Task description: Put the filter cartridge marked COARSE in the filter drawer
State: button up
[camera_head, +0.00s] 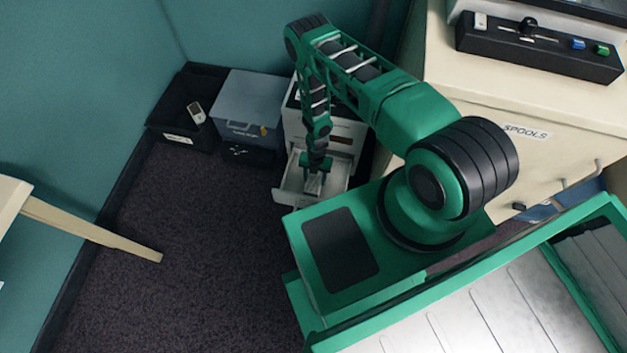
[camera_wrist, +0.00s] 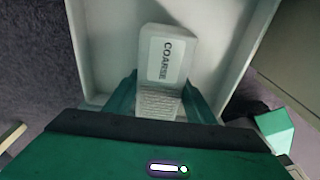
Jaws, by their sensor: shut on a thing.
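The filter cartridge marked COARSE (camera_wrist: 167,60) is a pale block with a printed label, seen in the wrist view. My gripper (camera_wrist: 158,105) is shut on it, with a green finger on each side of its lower part. The cartridge is over or inside the open filter drawer (camera_wrist: 93,60); I cannot tell whether it touches the drawer floor. In the head view my gripper (camera_head: 314,182) points down into the pulled-out white drawer (camera_head: 290,191) of a small cabinet (camera_head: 345,130). The cartridge is mostly hidden there.
A black bin (camera_head: 172,140) holding a pale device (camera_head: 196,112) stands at the back left. A grey box (camera_head: 248,98) stands between it and the cabinet. A cream cabinet labelled SPOOLS (camera_head: 480,100) is at the right. The carpet (camera_head: 200,240) left of my base is clear.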

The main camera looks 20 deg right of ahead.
jog(key=shift+f, duration=0.55)
jog(key=o, duration=1.2)
jog(key=r, duration=0.8)
jog(key=w+r, duration=0.1)
jog(key=r, duration=0.3)
jog(key=shift+w+d, duration=0.1)
jog(key=shift+d, duration=0.25)
